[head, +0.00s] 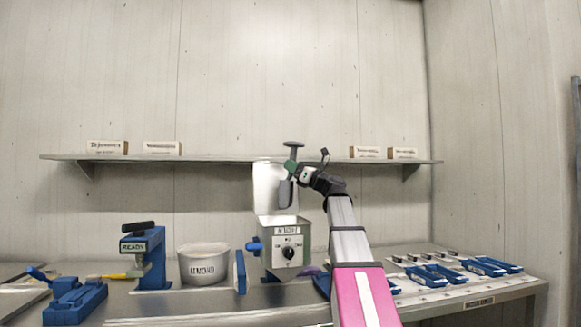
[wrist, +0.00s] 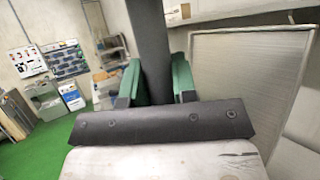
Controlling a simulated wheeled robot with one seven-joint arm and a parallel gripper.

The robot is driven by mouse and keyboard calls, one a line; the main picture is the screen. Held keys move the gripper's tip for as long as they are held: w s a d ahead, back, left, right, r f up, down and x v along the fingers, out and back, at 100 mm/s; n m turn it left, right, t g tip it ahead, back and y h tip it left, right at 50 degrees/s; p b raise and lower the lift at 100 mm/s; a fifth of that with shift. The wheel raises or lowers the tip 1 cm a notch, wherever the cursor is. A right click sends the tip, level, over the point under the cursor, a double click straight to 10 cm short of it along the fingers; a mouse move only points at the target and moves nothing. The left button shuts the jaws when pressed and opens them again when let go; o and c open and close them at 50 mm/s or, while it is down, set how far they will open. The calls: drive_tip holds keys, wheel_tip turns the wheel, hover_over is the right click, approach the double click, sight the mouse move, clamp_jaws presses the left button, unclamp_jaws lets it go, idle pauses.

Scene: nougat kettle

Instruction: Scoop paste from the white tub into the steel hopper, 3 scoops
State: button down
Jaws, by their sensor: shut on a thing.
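The white tub (head: 204,272) with a dark label stands on the bench left of centre; its rim shows, but its contents cannot be made out. In the wrist view the green fingers flank the scoop's dark shaft (wrist: 151,45). Whether paste is on the scoop cannot be seen.
The grey box has a dial (head: 288,252) and a blue part at its left. A blue stand (head: 150,262) marked READY and a blue fixture (head: 75,302) are at the left. Blue trays (head: 437,274) lie at the right. A wall shelf (head: 225,159) runs behind the hopper.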

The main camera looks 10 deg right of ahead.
sight(294, 146)
drive_tip(key=g+h, duration=0.1)
drive_tip(key=r+n+g+h, duration=0.1)
drive_tip(key=h, duration=0.1)
drive_tip(key=shift+w+r+g, duration=0.1)
drive_tip(key=shift+r+g, duration=0.2)
drive_tip(key=g+h, duration=0.1)
drive_tip(key=r+g+h, duration=0.1)
drive_tip(key=h, duration=0.1)
drive_tip(key=n+h, duration=0.1)
drive_tip(key=shift+r+g+h, duration=0.25)
drive_tip(key=shift+g+h, duration=0.15)
drive_tip(key=g+h, duration=0.1)
drive_tip(key=h, duration=0.1)
drive_tip(key=r+g+h, duration=0.1)
drive_tip(key=h, duration=0.1)
drive_tip(key=shift+r+n+g+h, duration=0.2)
drive_tip(key=shift+n+g+h, duration=0.2)
drive_tip(key=h, duration=0.1)
drive_tip(key=g+h, duration=0.1)
drive_tip(key=shift+r+h, duration=0.25)
drive_tip(key=shift+h, duration=0.45)
